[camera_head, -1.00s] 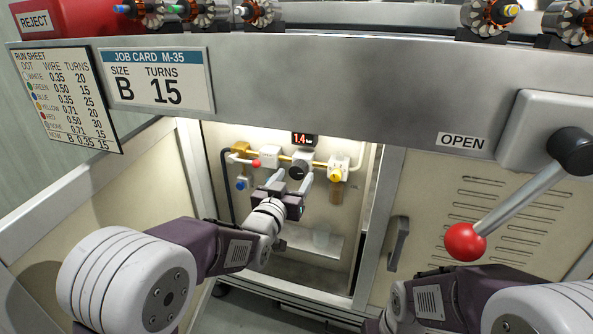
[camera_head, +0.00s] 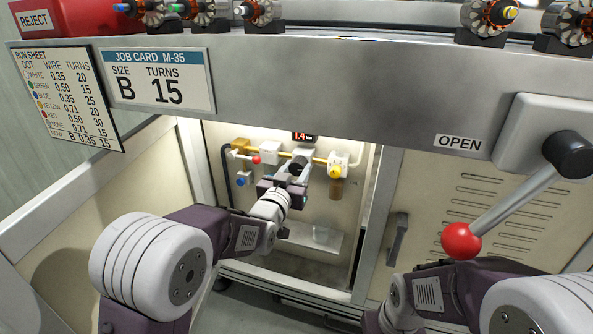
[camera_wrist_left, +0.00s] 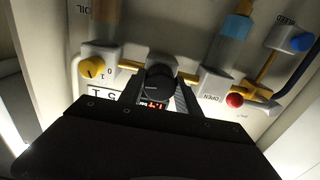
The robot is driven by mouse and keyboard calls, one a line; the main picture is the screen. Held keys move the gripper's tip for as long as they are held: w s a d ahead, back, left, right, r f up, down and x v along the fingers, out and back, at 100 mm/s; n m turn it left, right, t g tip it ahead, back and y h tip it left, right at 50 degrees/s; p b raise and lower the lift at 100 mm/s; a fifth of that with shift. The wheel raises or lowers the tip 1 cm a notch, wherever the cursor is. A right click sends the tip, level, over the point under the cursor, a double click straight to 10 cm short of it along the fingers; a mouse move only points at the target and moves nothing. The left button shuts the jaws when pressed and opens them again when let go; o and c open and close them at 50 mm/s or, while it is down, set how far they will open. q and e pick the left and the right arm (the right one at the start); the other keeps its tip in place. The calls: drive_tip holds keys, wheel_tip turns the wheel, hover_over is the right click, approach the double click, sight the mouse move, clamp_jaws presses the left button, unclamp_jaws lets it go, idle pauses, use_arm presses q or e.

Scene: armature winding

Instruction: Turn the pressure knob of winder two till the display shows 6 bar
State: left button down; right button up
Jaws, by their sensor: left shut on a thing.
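The dark round pressure knob (camera_head: 297,168) sits on the pipework inside the open lit cabinet. It also shows in the left wrist view (camera_wrist_left: 155,84). My left gripper (camera_head: 296,172) is shut on the knob, with a finger on either side of it, as the left wrist view shows (camera_wrist_left: 157,92). The small red-digit display (camera_head: 303,136) above the knob reads 1.4; its unit is too small to tell. In the left wrist view the display (camera_wrist_left: 153,106) appears partly covered by the gripper. My right gripper is out of view; only its arm shows at lower right.
A yellow knob (camera_head: 334,171) is right of the pressure knob. A red-tipped valve (camera_head: 256,159) and a blue knob (camera_head: 240,181) are left. The cabinet's side frames are close around my arm. A red-ball lever (camera_head: 462,240) stands out at right, above my right arm.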

use_arm(q)
drive_tip(key=m, duration=0.4)
drive_tip(key=shift+m, duration=0.3)
drive_tip(key=m, duration=0.9)
drive_tip(key=shift+m+p, duration=0.35)
drive_tip(key=shift+m, duration=0.05)
drive_tip(key=m, duration=0.4)
drive_tip(key=shift+m, duration=0.6)
drive_tip(key=c, duration=0.9)
unclamp_jaws()
drive_tip(key=shift+o, duration=0.2)
drive_tip(key=shift+r, duration=0.1)
